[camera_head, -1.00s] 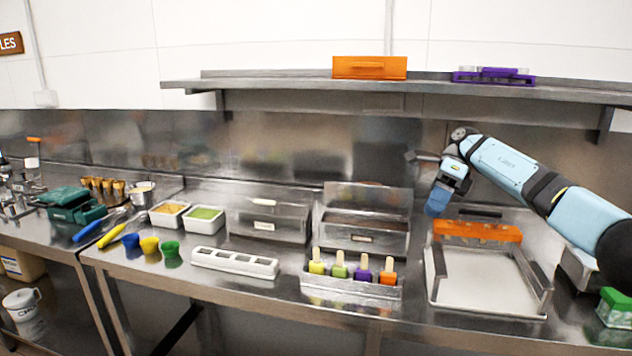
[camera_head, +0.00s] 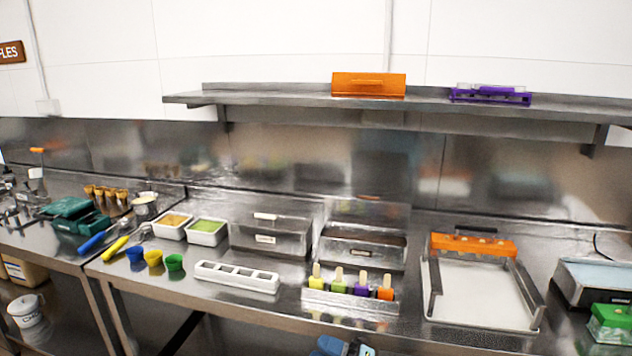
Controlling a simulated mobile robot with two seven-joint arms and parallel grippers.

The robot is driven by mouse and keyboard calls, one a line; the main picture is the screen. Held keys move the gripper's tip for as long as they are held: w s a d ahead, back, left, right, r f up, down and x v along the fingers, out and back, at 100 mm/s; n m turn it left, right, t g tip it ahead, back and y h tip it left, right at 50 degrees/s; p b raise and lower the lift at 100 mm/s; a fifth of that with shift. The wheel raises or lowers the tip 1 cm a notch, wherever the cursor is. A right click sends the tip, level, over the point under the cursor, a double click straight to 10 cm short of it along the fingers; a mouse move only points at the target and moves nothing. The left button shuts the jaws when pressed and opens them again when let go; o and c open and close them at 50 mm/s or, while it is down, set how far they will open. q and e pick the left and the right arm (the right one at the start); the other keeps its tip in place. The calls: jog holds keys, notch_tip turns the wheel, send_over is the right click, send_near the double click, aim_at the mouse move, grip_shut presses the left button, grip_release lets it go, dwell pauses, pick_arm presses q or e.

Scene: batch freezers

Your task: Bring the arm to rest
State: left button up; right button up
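A small blue and black part of one of my arms (camera_head: 340,346) shows at the bottom edge, below the front of the steel counter. Which arm it belongs to is not clear, and no gripper fingers show. Neither gripper can be seen on or above the counter. Nothing visible is held.
The steel counter carries a popsicle holder (camera_head: 350,302) with several coloured popsicles, a white slotted tray (camera_head: 236,276), steel boxes (camera_head: 270,240), and a frame with an orange bar (camera_head: 473,245). A green-lidded box (camera_head: 610,318) stands at right. A wall shelf (camera_head: 430,100) is above.

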jog(key=s+d+f+m+t+h+p, duration=0.1)
jog(key=s+d+f+m+h, duration=0.3)
jog(key=s+m, duration=0.5)
jog(key=s+d+f+m+t+h+p, duration=0.2)
jog(key=s+d+f+m+h, duration=0.2)
jog(key=s+d+m+h, duration=0.4)
jog(key=s+d+f+m+t+h+p, duration=0.1)
jog(key=s+d+f+m+h, duration=0.4)
jog(key=s+m, duration=0.6)
jog(key=shift+d+t+h+p, duration=0.3)
jog(key=shift+d+h+p, duration=0.1)
jog(key=shift+d+p, duration=0.15)
